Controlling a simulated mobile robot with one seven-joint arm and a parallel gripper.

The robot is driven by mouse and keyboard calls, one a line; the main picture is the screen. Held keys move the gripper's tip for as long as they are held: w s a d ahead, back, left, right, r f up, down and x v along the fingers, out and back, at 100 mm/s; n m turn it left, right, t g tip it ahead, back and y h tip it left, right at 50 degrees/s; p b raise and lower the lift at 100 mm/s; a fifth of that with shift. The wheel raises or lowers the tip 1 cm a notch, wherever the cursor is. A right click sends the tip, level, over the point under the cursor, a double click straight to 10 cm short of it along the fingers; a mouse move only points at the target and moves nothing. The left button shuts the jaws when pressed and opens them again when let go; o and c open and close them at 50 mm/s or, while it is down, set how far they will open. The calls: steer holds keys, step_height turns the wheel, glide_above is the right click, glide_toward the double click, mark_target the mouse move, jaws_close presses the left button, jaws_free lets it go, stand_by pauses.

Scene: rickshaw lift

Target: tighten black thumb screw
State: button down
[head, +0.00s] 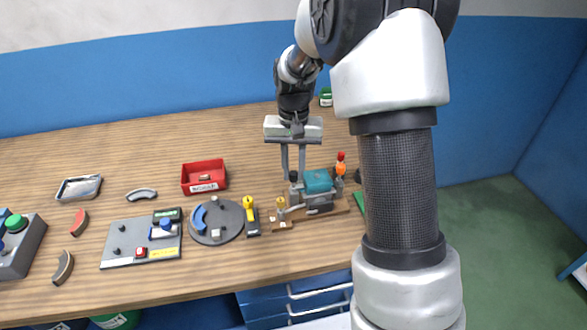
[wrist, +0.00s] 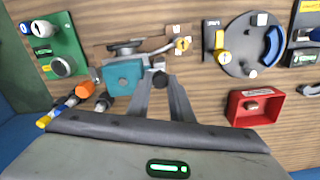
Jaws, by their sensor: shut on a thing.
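The black thumb screw (head: 294,177) is at the left side of the teal block (head: 317,182), on a fixture with a wooden base (head: 338,208). In the wrist view the thumb screw (wrist: 159,79) shows as a dark knob beside the teal block (wrist: 124,76). My gripper (head: 294,174) reaches down from above, with one finger on each side of the knob. In the wrist view the fingertips of my gripper (wrist: 160,82) are closed around it. The screw's threads are hidden, so its tightness cannot be seen.
A yellow-knobbed lever (head: 281,203) sits left of the block. Orange-and-red tools (head: 340,168) stand close to its right. A yellow-handled switch (head: 249,208), a round grey plate (head: 216,221) and a red bin (head: 204,177) lie further left.

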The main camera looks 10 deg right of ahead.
mark_target(294, 173)
steer(key=c, duration=1.6)
jaws_free()
steer(key=shift+r, duration=0.1)
steer(key=shift+r+p, duration=0.95)
steer(key=shift+r, duration=7.7)
